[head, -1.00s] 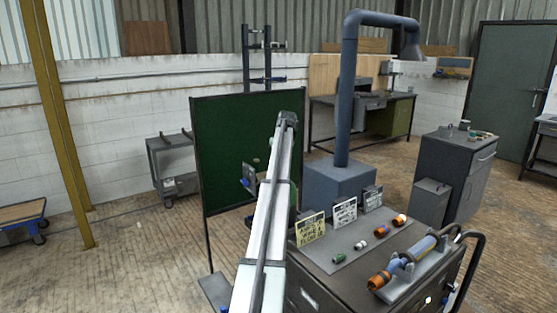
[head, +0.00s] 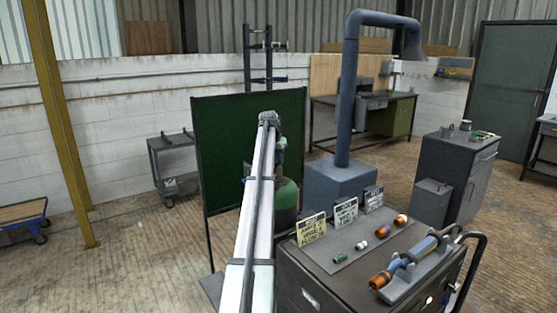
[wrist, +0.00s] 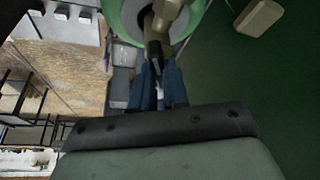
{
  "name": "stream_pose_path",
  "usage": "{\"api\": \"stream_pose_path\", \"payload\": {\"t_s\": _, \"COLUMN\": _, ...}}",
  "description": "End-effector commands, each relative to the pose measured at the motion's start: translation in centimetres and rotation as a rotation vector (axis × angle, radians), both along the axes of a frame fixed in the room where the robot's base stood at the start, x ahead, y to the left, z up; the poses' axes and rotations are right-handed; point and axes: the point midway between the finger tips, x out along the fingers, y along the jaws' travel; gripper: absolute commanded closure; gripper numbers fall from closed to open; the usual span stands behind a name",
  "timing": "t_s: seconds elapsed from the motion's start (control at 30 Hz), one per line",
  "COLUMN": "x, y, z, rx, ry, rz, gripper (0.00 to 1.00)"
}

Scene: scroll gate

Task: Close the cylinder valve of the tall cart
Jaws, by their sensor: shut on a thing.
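The green gas cylinder (head: 287,196) stands upright in front of the green screen, partly hidden behind my arm in the head view. In the wrist view its round green shoulder (wrist: 125,22) is at the top, with the metal valve (wrist: 165,14) at its middle. My gripper (wrist: 158,72) has its blue fingers close together at the valve, shut on a part of it. The exact part between the fingertips is hard to make out. In the head view my arm hides most of the gripper. I cannot tell the cylinder's cart apart clearly.
A green screen (head: 225,150) stands close behind the arm. A dark bench cart (head: 330,285) with signs, small fittings and a clamped torch is at the front right. A blue-grey extractor column (head: 345,110) stands behind it. A tall frame (head: 247,60) rises behind the screen.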

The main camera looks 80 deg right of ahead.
Motion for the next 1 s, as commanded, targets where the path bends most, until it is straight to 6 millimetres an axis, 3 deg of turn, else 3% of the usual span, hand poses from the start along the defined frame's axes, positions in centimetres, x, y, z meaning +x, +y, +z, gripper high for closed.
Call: {"api": "stream_pose_path", "payload": {"t_s": 1.0, "x": 0.51, "y": -0.63, "z": 0.05, "rx": 0.002, "ry": 0.001, "rz": -0.964, "gripper": 1.0}}
